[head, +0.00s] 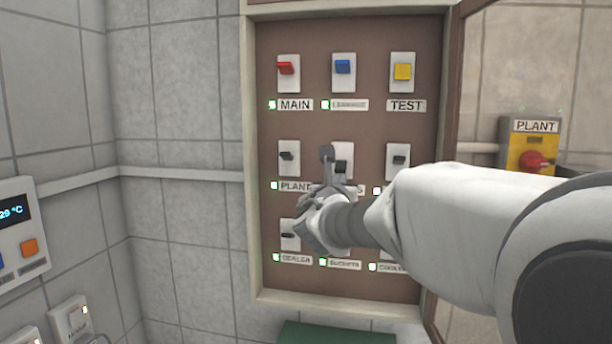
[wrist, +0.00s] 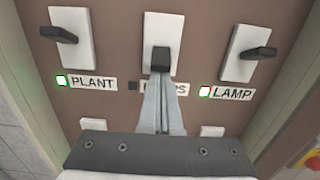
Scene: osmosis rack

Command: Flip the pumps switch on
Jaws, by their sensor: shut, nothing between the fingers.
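The pumps switch is a white plate (wrist: 161,27) with a black lever (wrist: 160,60), in the middle of the panel's middle row. It shows partly behind my gripper in the head view (head: 343,154). Its label (wrist: 181,89) is mostly covered by my fingers, with the last letters showing. The small indicator (wrist: 133,86) left of that label is dark. My gripper (wrist: 163,78) is shut and empty, its fingertips right at the lower end of the lever. It also shows in the head view (head: 327,153). I cannot tell whether the tips touch the lever.
The plant switch (wrist: 60,34) and lamp switch (wrist: 261,53) flank it closely, both with lit indicators. More switches stand above and below. The panel frame (head: 250,200) stands out around them. A yellow box with a red knob (head: 535,161) is at the right.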

